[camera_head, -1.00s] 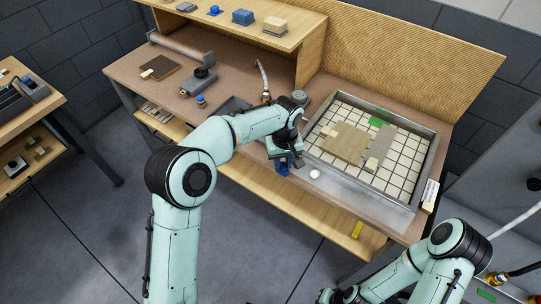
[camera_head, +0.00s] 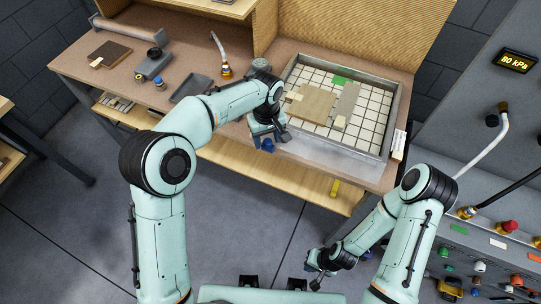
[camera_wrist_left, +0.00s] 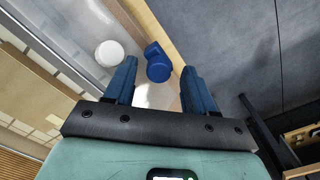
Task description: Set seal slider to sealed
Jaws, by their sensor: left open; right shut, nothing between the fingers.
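The blue slider knob (camera_wrist_left: 158,62) stands at the front edge of the veneering tray in the left wrist view. My left gripper (camera_wrist_left: 159,68) is open, its two blue fingers either side of the knob in the picture. A gap shows between the knob and the right finger; I cannot tell how deep the fingers reach. In the head view my left gripper (camera_head: 270,132) is over the tray's front left corner, with little of the knob distinguishable. My right gripper (camera_head: 314,278) is shut and empty, low in front of the bench. The slider's markings are not readable.
A white round knob (camera_wrist_left: 109,53) sits left of the blue one. The tray (camera_head: 397,108) holds wooden sheets (camera_head: 312,104) on a white grid. A control panel with several buttons and an 80 kPa display (camera_head: 514,61) stands at the right. Floor before the bench is clear.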

